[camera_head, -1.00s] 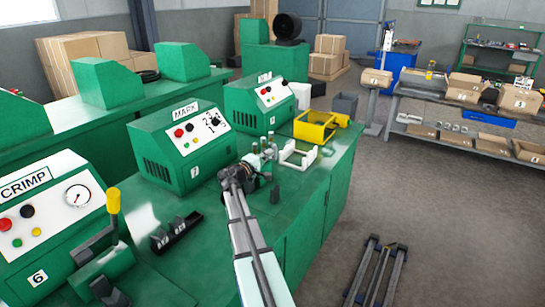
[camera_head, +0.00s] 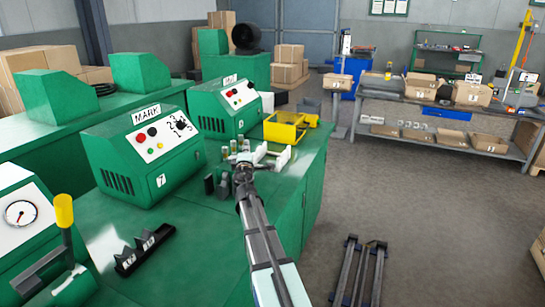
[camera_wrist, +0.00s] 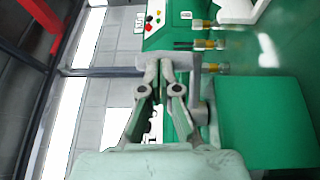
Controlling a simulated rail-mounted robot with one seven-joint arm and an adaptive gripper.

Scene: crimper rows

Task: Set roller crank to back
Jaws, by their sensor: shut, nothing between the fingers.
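My gripper (camera_head: 243,174) is shut and empty above the green bench, in front of the small vials. In the wrist view its fingertips (camera_wrist: 165,70) are together in front of a grey block-like part (camera_wrist: 182,75). I cannot tell for sure which part is the roller crank. A white bracket-like fixture (camera_head: 278,157) lies just beyond and to the right of my gripper. A yellow-topped lever (camera_head: 64,212) stands on the machine at lower left.
The MARK machine (camera_head: 148,150) and another green machine (camera_head: 228,107) stand on the bench. Several vials (camera_head: 233,148) and dark blocks (camera_head: 224,186) are close to my gripper. A black holder (camera_head: 145,247) lies nearer. The floor at right is mostly clear, apart from dark rails (camera_head: 360,270).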

